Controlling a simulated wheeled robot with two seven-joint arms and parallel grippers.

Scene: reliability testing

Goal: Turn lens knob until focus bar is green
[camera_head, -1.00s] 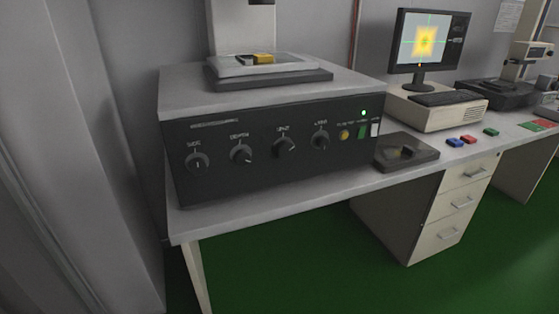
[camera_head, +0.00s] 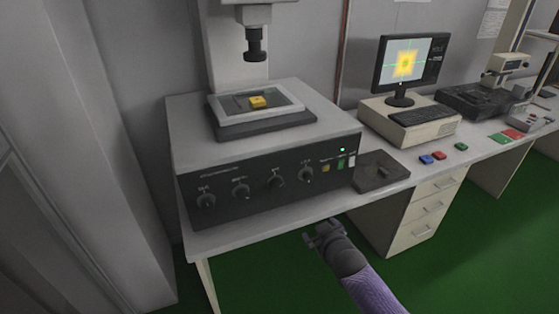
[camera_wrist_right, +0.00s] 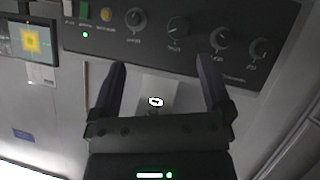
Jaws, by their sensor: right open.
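The black control panel (camera_head: 225,183) has several round knobs in a row. Its labels are too small to read, so I cannot tell which is the lens knob. The rightmost knob in the head view (camera_head: 305,175) shows in the wrist view (camera_wrist_right: 136,18), where the picture is upside down. The monitor (camera_head: 379,72) shows a yellow patch with an orange centre and a crosshair; I cannot make out a focus bar. My right gripper (camera_head: 318,235) is below the desk's front edge. In the wrist view (camera_wrist_right: 162,75) its fingers are open and empty, apart from the knobs.
The microscope stage (camera_head: 300,117) holds a yellow block (camera_head: 258,102) on top of the box. The space before the panel is free.

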